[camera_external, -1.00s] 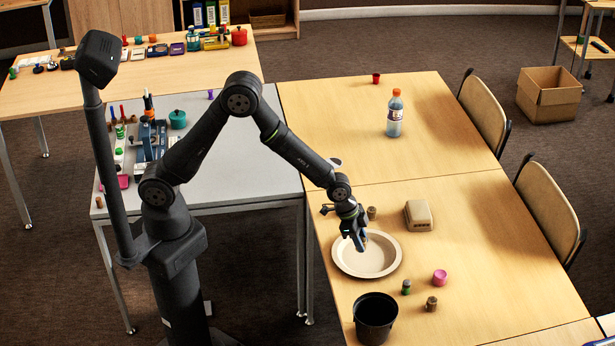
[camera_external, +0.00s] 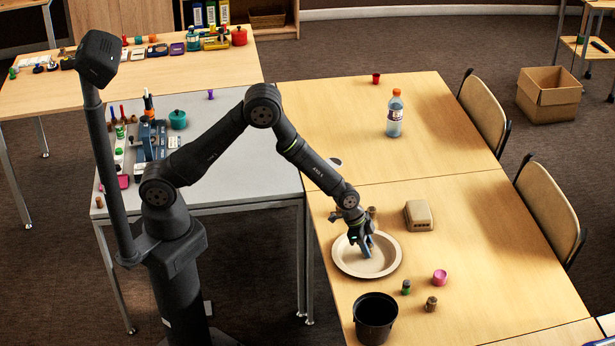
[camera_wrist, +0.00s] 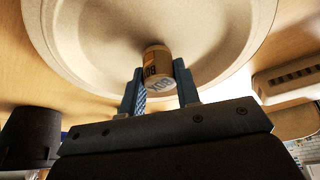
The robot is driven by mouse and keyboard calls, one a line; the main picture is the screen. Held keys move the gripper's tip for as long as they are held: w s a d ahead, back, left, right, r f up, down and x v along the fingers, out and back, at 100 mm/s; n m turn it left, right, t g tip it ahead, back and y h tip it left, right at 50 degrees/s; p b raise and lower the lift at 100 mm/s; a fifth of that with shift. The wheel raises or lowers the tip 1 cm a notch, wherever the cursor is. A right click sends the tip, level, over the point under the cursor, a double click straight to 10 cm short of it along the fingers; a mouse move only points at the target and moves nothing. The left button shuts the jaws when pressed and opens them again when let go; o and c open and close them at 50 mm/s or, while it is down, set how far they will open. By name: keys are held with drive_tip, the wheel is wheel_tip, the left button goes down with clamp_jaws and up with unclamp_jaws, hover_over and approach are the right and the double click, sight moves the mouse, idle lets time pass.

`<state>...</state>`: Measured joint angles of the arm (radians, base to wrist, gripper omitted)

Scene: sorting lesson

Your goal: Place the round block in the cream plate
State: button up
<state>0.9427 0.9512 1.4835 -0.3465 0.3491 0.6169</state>
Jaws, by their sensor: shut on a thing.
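The cream plate (camera_external: 350,265) lies on the near wooden table. My gripper (camera_external: 368,247) is over the plate and points down into it. In the wrist view, my gripper (camera_wrist: 160,88) is shut on a small round block (camera_wrist: 157,62), tan with a pale printed end. The block lies between the two blue fingertips, in front of the plate (camera_wrist: 90,60). I cannot tell whether the block touches the plate's bottom. In the external view the block is hidden by the fingers.
A black pot (camera_external: 375,318) stands near the plate's front. A green-topped piece (camera_external: 406,287), a brown piece (camera_external: 431,304) and a pink cup (camera_external: 440,277) stand to its right. A beige box (camera_external: 418,215) lies behind right. A bottle (camera_external: 395,114) stands farther back.

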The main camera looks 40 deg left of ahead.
drive_tip(key=shift+f, duration=0.15)
drive_tip(key=o, duration=0.9)
drive_tip(key=shift+o, duration=0.2)
drive_tip(key=v, duration=1.2)
drive_tip(key=shift+r, duration=0.25)
